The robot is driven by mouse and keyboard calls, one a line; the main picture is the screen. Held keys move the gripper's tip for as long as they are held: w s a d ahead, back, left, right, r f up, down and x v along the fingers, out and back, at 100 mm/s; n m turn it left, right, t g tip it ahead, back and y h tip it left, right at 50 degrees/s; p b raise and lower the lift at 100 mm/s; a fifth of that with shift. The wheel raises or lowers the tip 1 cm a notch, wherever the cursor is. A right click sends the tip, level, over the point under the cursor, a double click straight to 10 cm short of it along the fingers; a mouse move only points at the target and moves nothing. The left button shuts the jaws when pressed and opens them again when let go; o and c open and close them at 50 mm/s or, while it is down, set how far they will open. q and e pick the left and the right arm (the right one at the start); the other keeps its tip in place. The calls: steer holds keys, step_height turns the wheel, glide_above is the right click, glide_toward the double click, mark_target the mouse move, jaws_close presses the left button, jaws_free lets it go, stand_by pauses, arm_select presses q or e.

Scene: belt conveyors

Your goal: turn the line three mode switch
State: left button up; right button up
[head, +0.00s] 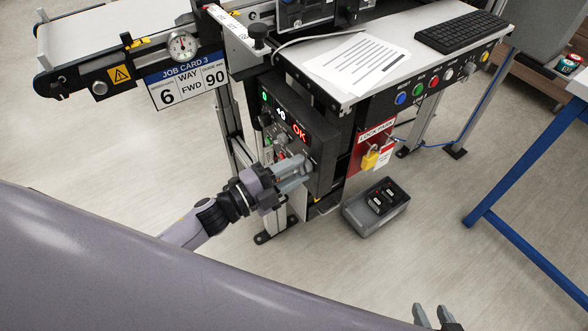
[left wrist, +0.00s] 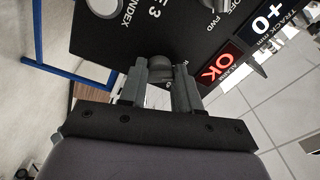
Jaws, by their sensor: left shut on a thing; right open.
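The black control panel (head: 318,130) of the line stands at the middle, with lit displays reading 0, +0 and OK. It fills the top of the left wrist view (left wrist: 110,45), where "E 3", "INDEX" and "OFF FWD" can be read. My left gripper (head: 298,174) reaches the lower part of the panel. Its two fingers (left wrist: 160,90) are shut on a dark round knob (left wrist: 160,70), one finger on each side. The knob's own label and pointer are mostly hidden. A second selector (left wrist: 200,10) sits beside "OFF FWD". My right gripper (head: 437,318) is open and empty at the bottom edge.
Right of the panel are a red lock point board (head: 371,140) with a yellow padlock and a grey box (head: 364,217) on the floor. A blue frame (head: 525,245) stands farther right.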

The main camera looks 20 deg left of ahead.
arm_select(q)
steer(key=o, duration=1)
steer(key=shift+f, duration=0.15)
steer(key=shift+v, duration=3.65)
